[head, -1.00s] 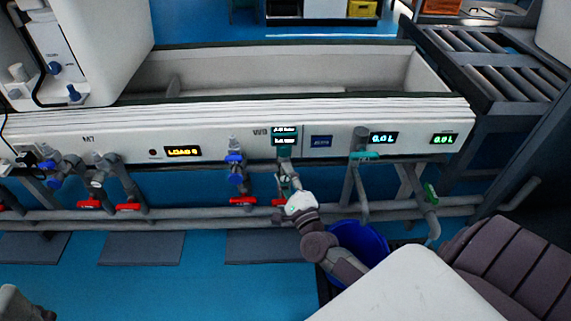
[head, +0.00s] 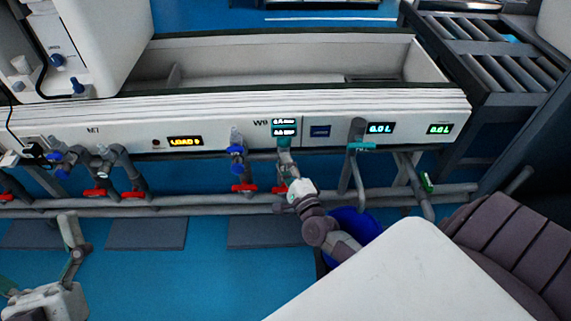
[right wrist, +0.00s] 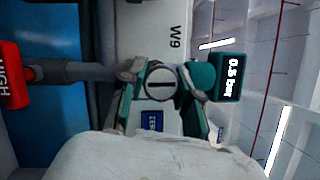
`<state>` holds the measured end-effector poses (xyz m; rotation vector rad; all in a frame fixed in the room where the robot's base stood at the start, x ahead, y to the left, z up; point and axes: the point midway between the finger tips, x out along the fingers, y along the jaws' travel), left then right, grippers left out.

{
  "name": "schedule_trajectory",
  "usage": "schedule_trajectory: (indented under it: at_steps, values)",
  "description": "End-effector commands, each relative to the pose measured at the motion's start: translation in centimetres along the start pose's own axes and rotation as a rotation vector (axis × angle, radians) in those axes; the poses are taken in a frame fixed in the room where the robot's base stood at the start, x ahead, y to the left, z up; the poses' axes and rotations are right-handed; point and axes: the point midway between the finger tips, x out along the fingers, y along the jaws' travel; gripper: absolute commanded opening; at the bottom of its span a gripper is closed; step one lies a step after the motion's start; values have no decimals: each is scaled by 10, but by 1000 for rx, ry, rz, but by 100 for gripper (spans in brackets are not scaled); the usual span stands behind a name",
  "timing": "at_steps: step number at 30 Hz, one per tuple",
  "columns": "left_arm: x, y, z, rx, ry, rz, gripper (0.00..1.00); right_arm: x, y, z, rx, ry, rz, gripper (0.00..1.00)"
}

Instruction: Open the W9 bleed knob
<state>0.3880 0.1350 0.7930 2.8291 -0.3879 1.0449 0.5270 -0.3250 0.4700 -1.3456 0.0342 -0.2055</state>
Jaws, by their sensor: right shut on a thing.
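The W9 bleed knob shows in the right wrist view as a small round grey face with a dark slot (right wrist: 160,84), sideways in that picture. My right gripper (right wrist: 163,97) has one finger on each side of it and is shut on it. In the head view my right gripper (head: 288,172) is under the W9 label and hides the knob. The teal W9 gauge (head: 284,128) sits just above; its screen (right wrist: 231,77) reads about 0.5 bar in the wrist view.
Red-handled valves (head: 243,188) and blue valves (head: 236,152) stand left of W9 on grey pipes. A teal-handled valve (head: 361,147) is to the right. A blue bucket (head: 356,222) stands on the floor behind my right arm. Floor at the lower left is mostly clear.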

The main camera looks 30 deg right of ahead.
Motion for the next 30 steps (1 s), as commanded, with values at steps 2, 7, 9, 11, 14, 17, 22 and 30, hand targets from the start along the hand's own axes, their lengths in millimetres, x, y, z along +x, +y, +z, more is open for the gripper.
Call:
schedule_trajectory:
  at_steps: [2,7,9,11,14,17,22,30]
  values:
    - [0,0,0,0,1,0,100,0,0,2,0,-3,1,0]
    - [0,0,0,0,1,0,100,0,0,2,0,-3,1,41]
    - [0,0,0,0,1,0,100,0,0,2,0,-3,1,52]
    - [0,0,0,1,1,0,100,0,0,1,0,-2,1,58]
    - [0,0,0,1,1,0,100,0,0,1,0,-2,1,58]
    - [0,0,0,1,2,0,100,0,0,1,0,-1,1,58]
    - [0,0,-1,-1,4,1,100,-6,1,0,0,-1,2,58]
    - [0,0,-1,-1,4,1,100,-57,2,0,0,-2,5,58]
